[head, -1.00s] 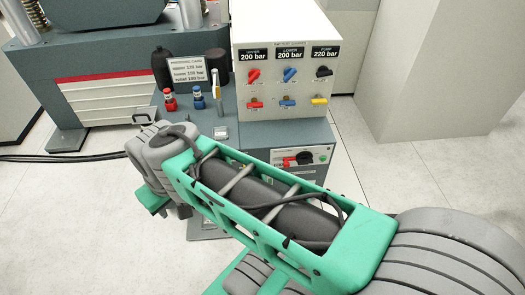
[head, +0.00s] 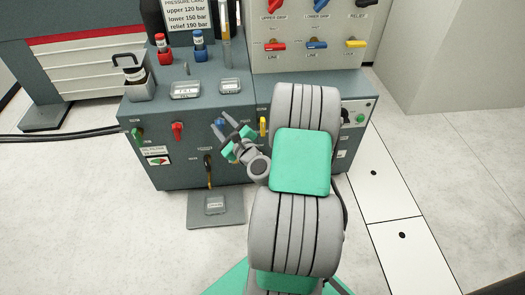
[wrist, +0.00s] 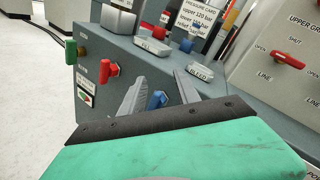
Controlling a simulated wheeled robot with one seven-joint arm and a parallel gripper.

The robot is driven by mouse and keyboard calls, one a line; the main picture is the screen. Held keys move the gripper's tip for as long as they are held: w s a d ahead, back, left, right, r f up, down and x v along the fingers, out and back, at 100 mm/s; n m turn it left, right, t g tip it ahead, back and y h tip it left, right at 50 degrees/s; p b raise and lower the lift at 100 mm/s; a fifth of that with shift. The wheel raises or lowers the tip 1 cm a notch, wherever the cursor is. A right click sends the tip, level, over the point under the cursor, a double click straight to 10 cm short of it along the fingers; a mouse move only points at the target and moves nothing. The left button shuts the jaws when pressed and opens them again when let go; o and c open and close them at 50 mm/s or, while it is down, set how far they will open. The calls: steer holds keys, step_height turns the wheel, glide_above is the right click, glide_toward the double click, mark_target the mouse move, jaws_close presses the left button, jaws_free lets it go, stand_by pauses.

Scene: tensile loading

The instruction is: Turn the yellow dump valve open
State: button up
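A yellow lever (head: 263,127) shows on the cabinet's front face, partly beside my arm. Another yellow lever (head: 355,43) is on the upper panel below the relief knob. I cannot read which is labelled dump. My gripper (head: 225,124) is in front of the cabinet face, left of the front yellow lever, near the blue knob (head: 220,124). In the wrist view my gripper (wrist: 160,74) has its two fingers spread, with the blue knob (wrist: 157,99) seen between them. I cannot tell whether they touch it. The front yellow lever is not visible in the wrist view.
A red knob (head: 177,130) and a green knob (head: 138,134) are further left on the same face. A black-handled lever (head: 209,170) is below, above a pedal plate (head: 215,205). The upper panel has a red lever (head: 275,46) and a blue lever (head: 317,44). Floor is clear at left.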

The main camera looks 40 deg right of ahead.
mark_target(263, 127)
steer(key=s+d+f+m+g+h+b, duration=0.2)
steer(key=s+d+f+m+h+b, duration=0.1)
steer(key=s+d+f+m+h, duration=0.65)
steer(key=w+d, duration=0.2)
steer(key=w+d+m+y+p, duration=0.1)
steer(key=w+d, duration=0.1)
steer(key=w+d+m+y+p, duration=0.1)
steer(key=w+d, duration=0.1)
steer(key=w, duration=0.1)
steer(key=shift+r+m, duration=0.2)
steer(key=shift+m, duration=0.05)
steer(key=shift+w+d+f, duration=0.1)
steer(key=shift+w+d, duration=0.05)
steer(key=shift+w, duration=0.2)
steer(key=shift+c, duration=0.5)
jaws_close()
